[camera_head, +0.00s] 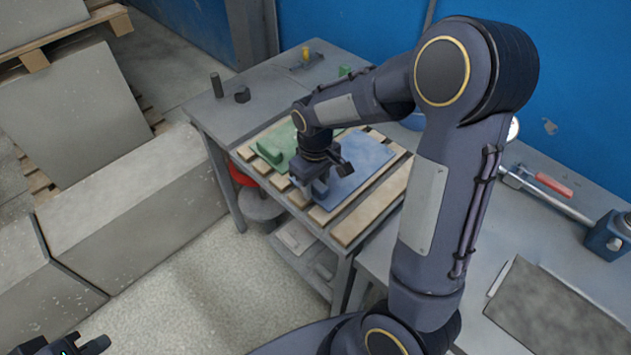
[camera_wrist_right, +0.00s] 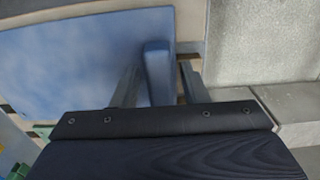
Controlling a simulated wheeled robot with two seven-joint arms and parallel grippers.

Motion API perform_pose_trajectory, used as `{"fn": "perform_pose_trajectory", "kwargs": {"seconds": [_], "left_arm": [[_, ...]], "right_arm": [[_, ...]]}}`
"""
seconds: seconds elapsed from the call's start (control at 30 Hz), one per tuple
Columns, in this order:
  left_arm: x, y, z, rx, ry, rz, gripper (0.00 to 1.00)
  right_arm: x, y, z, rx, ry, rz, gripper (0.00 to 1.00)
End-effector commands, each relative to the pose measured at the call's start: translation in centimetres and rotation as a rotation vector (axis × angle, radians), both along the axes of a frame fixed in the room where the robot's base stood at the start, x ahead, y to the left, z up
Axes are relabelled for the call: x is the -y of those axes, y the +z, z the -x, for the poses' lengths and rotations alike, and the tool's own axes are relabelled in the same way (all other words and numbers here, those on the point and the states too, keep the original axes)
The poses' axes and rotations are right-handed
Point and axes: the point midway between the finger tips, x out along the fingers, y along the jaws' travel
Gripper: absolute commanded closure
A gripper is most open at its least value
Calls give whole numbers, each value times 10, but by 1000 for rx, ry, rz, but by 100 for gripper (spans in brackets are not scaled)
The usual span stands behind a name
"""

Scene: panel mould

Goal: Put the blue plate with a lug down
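The blue plate (camera_head: 360,160) lies on the wooden slats of the table, beside a green plate (camera_head: 270,150). It also shows in the right wrist view (camera_wrist_right: 70,60), where its raised blue lug (camera_wrist_right: 158,72) stands between the two fingers. My right gripper (camera_head: 319,188) is low over the plate's near left edge. Its fingers (camera_wrist_right: 160,85) are apart on either side of the lug, and a narrow gap shows beside the lug. My left gripper (camera_head: 85,347) is partly in view at the bottom left, and its fingers cannot be made out clearly.
The slatted wooden rack (camera_head: 375,207) has bare slats at its near right. Small dark posts (camera_head: 217,85) stand on the table's far left. A grey workbench at the right holds a dark sheet (camera_head: 555,312) and a clamp (camera_head: 608,233). Concrete blocks (camera_head: 135,195) stand at the left.

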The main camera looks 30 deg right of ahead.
Motion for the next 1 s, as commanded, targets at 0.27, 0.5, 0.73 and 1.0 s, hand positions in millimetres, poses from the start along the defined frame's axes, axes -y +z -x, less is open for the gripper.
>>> {"fn": "perform_pose_trajectory", "kwargs": {"seconds": [0.27,0.5,0.73,1.0], "left_arm": [[0,0,0,0,0,0,100],[0,4,0,0,0,0,100],[0,7,0,0,0,0,100],[0,10,0,0,0,0,100]], "right_arm": [[0,0,0,0,0,0,55],[0,23,-2,7,0,-1,55],[-1,73,-1,7,0,-1,55],[0,115,-1,3,0,-1,55]]}}
